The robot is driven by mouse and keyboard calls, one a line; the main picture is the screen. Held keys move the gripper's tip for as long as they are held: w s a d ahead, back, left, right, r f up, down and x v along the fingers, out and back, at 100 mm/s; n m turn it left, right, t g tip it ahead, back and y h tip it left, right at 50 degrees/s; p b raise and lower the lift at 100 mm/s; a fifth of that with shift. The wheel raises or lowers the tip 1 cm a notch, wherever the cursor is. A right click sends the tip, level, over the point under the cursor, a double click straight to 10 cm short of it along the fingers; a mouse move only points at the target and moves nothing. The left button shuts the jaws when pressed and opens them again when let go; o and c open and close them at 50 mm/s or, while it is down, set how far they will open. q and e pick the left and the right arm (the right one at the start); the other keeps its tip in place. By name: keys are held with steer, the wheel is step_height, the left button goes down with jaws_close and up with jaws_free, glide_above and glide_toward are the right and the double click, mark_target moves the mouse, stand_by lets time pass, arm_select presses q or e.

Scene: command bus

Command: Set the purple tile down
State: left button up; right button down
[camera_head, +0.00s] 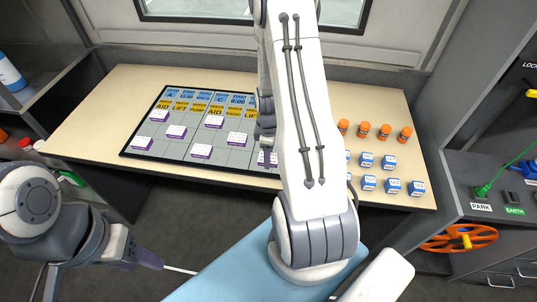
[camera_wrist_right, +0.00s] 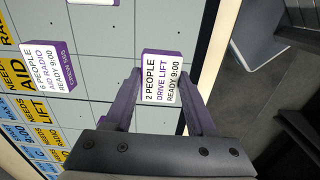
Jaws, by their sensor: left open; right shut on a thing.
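My right gripper (camera_wrist_right: 162,102) is shut on a purple tile (camera_wrist_right: 162,78) with a white top reading "2 PEOPLE DRIVE LIFT READY 9:00". The tile is over the front right part of the grey gridded board (camera_head: 222,168); I cannot tell whether it touches the board. In the head view the tile (camera_head: 264,158) is partly hidden by my right arm. Another purple tile (camera_wrist_right: 50,67), reading "6 PEOPLE AID RADIO READY 9:00", lies on the board, apart from the held one. My left gripper (camera_head: 148,261) is open, low at the left, in front of the table.
Several other purple tiles, such as one at the board's left (camera_head: 142,143), lie on the grid. Blue and yellow label cards (camera_head: 180,106) line its far side. Orange cylinders (camera_head: 384,131) and blue blocks (camera_head: 391,185) stand right of my arm. The table's left end (camera_head: 90,125) is bare.

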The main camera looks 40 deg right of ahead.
steer(key=shift+f, duration=0.2)
steer(key=shift+c, duration=1.1)
jaws_free()
step_height(320, 180, up, 12)
steer(key=shift+r+b, duration=0.25)
steer(key=shift+b, duration=0.15)
